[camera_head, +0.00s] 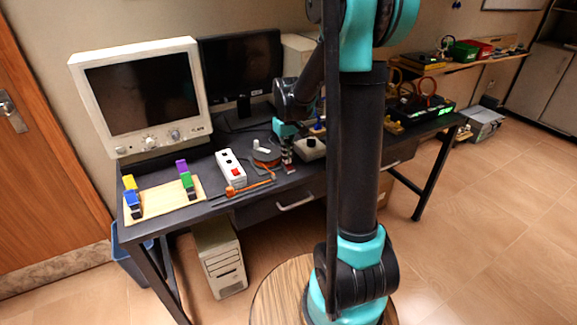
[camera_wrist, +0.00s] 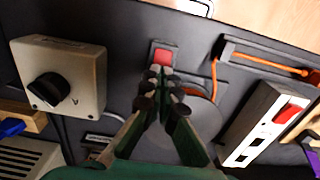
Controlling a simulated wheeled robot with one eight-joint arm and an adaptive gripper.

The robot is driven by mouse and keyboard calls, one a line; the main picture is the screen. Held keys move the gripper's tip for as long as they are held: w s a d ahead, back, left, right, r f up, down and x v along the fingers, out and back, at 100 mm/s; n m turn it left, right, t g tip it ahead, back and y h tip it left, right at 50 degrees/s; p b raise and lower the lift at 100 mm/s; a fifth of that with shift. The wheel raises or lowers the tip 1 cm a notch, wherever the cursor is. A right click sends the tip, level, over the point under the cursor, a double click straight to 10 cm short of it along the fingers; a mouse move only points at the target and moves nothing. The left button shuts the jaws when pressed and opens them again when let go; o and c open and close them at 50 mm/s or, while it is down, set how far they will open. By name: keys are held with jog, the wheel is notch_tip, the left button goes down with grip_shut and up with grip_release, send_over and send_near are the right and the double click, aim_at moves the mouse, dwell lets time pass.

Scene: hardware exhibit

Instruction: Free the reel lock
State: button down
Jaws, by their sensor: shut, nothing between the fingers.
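A cable reel (camera_head: 266,158) with orange cable and a pale knob sits on the dark desk. In the wrist view its grey disc (camera_wrist: 204,118) is partly hidden behind my fingers, with orange cable leaving its edge. A small red block on a dark base (camera_wrist: 165,56) lies beside the reel; it also shows in the head view (camera_head: 290,169). I cannot tell for sure that it is the reel lock. My gripper (camera_wrist: 159,76) is shut and empty, pointing down, its fingertips at the near edge of the red block. Contact cannot be told. In the head view my gripper (camera_head: 287,157) is small.
A grey box with a black knob (camera_wrist: 62,75) stands left of my gripper in the wrist view. A white box with a red switch (camera_head: 231,168) stands near the reel. A slotted holder with orange cable (camera_head: 247,188) lies at the desk's front edge. A monitor (camera_head: 140,95) stands behind.

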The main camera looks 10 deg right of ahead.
jog(key=shift+f, duration=0.45)
dwell(0.3)
jog(key=shift+r, duration=3.55)
jog(key=s+d+f+m+t, duration=0.1)
jog(key=s+f, duration=0.3)
jog(key=s, duration=0.7)
jog(key=s+d+f+m+t, duration=0.2)
jog(key=s+f, duration=0.3)
jog(key=s, duration=0.6)
jog(key=shift+d+m+t, duration=0.3)
jog(key=shift+d+t, duration=0.25)
jog(key=shift+t, duration=0.05)
